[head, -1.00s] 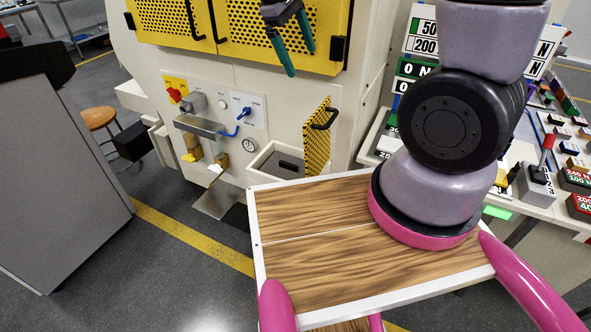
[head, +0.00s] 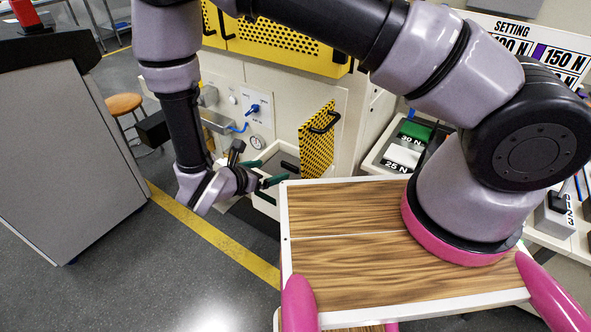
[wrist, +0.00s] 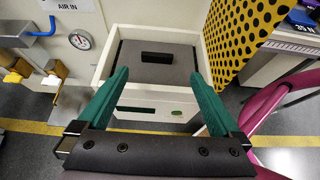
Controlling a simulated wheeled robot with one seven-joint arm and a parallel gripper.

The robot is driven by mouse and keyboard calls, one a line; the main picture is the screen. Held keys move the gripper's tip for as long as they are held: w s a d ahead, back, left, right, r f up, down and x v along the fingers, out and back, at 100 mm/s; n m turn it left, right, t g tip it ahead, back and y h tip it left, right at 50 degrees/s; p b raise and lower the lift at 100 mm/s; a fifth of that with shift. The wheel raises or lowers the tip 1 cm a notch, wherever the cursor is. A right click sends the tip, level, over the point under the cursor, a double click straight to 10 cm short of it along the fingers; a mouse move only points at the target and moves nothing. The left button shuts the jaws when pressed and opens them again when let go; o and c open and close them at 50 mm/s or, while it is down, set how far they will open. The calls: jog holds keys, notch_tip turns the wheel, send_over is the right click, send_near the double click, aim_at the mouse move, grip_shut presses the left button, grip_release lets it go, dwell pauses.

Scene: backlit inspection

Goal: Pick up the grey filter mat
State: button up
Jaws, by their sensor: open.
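The grey filter mat (wrist: 155,77) lies flat in an open cream drawer (wrist: 104,64) in the wrist view. A black block-like grip (wrist: 169,58) stands on its top. My gripper (wrist: 158,75) is open and empty, its two green fingers pointing toward the drawer. The fingertips appear on either side of the mat's near part, short of the black grip; I cannot tell how high they are above it. In the head view my gripper (head: 262,172) is at the drawer's left side, and its fingers and the drawer walls hide much of the mat.
A yellow perforated door (head: 317,141) with a black handle stands open right beside the drawer. A gauge (head: 257,142) and blue valve are on the panel behind. The wood-topped surface (head: 350,205) is close in front. Open floor lies left.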

aim_at(287, 165)
jog(key=x, duration=1)
jog(key=shift+w+f, duration=0.35)
jog(key=c, duration=1.2)
jog(key=shift+r, duration=0.1)
jog(key=shift+c, duration=0.2)
